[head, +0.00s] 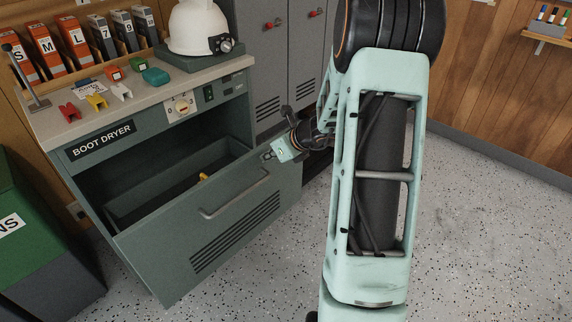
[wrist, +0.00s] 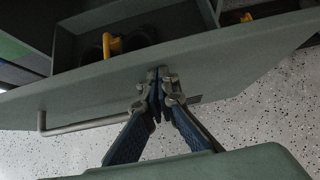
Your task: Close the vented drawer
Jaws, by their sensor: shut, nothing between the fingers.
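The vented drawer (head: 235,230) stands pulled well out of the boot dryer cabinet (head: 75,185). Its grey-green front has a bar handle and slanted vent slots. My gripper (head: 268,155) is at the upper right part of the drawer front, to the right of the handle (head: 235,196). In the wrist view my gripper (wrist: 163,80) is shut and empty, with its fingertips against or very close to the outside of the drawer front (wrist: 90,88). I cannot tell whether they touch. The handle (wrist: 85,127) lies to the left of the fingers there. Something yellow and dark (wrist: 112,44) lies inside the drawer.
The cabinet's worktop (head: 150,100) holds a white helmet (head: 198,28), binders and small coloured items. Grey lockers (head: 268,60) stand to the right of the cabinet. A green bin (head: 35,230) stands at the left. The speckled floor (head: 480,220) at the right is clear.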

